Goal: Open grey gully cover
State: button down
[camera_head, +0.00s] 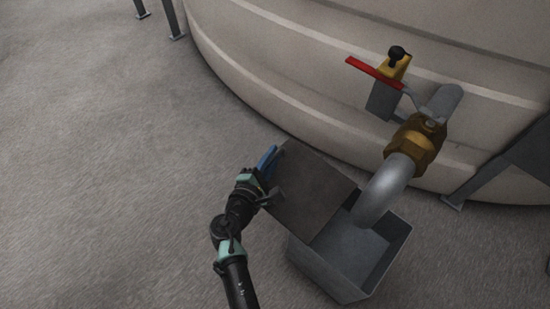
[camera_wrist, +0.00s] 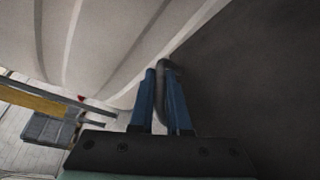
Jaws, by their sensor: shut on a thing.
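The grey gully cover (camera_head: 312,190) is raised and tilted on the grey gully box (camera_head: 325,277), whose inside shows in the head view. My gripper (camera_head: 270,163) is at the cover's left edge, with its blue fingers there. In the wrist view my gripper (camera_wrist: 161,100) has its two blue fingers shut on a dark curved handle (camera_wrist: 166,68) beside the cover, which is the large dark plate (camera_wrist: 260,80) on the right. The lower part of the handle is hidden between the fingers.
A grey pipe (camera_head: 384,190) with a brass fitting (camera_head: 416,143) curves down into the box, close to the cover's right side. A red lever (camera_head: 374,69) sits above. The large pale tank (camera_head: 290,60) stands behind. The floor (camera_head: 110,180) on the left is clear.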

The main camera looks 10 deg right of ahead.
jog(key=c, duration=1.2)
grip_release()
jog(key=shift+o, duration=0.2)
jog(key=shift+s, duration=0.1)
jog(key=p+v, duration=0.6)
jog(key=v, duration=0.7)
